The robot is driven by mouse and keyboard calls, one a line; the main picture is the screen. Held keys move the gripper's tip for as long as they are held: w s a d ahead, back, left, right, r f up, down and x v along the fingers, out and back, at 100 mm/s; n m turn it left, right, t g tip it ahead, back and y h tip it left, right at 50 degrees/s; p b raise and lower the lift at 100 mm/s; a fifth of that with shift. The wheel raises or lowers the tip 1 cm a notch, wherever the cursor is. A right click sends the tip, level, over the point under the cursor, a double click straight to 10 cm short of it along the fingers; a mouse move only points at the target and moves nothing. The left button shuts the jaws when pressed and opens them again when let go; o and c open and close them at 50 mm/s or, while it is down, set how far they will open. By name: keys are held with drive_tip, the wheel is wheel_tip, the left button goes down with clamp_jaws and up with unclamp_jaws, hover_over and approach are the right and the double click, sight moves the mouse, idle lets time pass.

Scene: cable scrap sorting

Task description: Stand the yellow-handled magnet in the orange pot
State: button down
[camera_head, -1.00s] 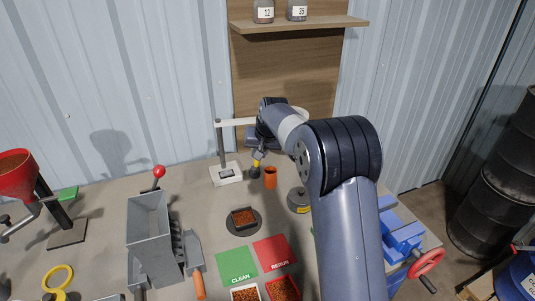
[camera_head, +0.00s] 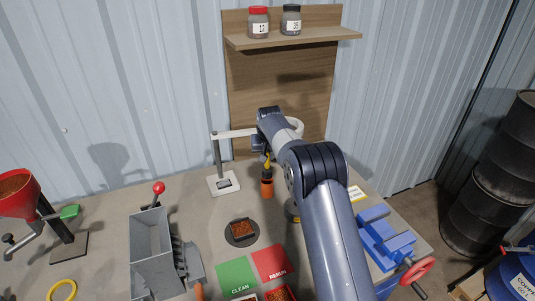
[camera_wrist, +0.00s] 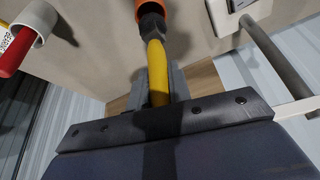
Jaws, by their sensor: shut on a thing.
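The yellow-handled magnet (camera_wrist: 157,70) is held by its yellow handle in my gripper (camera_wrist: 158,90), with its dark head pointing away from the jaws. The orange pot (camera_head: 267,189) stands on the bench, right of the stand's white base. In the head view the magnet (camera_head: 267,163) is upright directly over the pot. In the wrist view the dark head meets the rim of the orange pot (camera_wrist: 153,4), most of which is cut off by the frame edge. I cannot tell how far the head is inside the pot.
A white-based stand (camera_head: 223,184) is close left of the pot. A dark round plate with a brown-filled dish (camera_head: 242,231) lies in front. Green and red mats (camera_head: 237,276), a grey hopper (camera_head: 151,248) and a blue vise (camera_head: 388,240) are farther off. A red-and-white object (camera_wrist: 25,38) shows in the wrist view.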

sight(267, 166)
drive_tip(key=shift+f+b, duration=2.1)
drive_tip(key=shift+f, duration=1.35)
drive_tip(key=c, duration=1.2)
unclamp_jaws()
drive_tip(key=shift+c, duration=0.2)
drive_tip(key=b+v, duration=0.2)
drive_tip(key=v, duration=0.8)
drive_tip(key=shift+r, duration=0.4)
drive_tip(key=shift+s, duration=0.1)
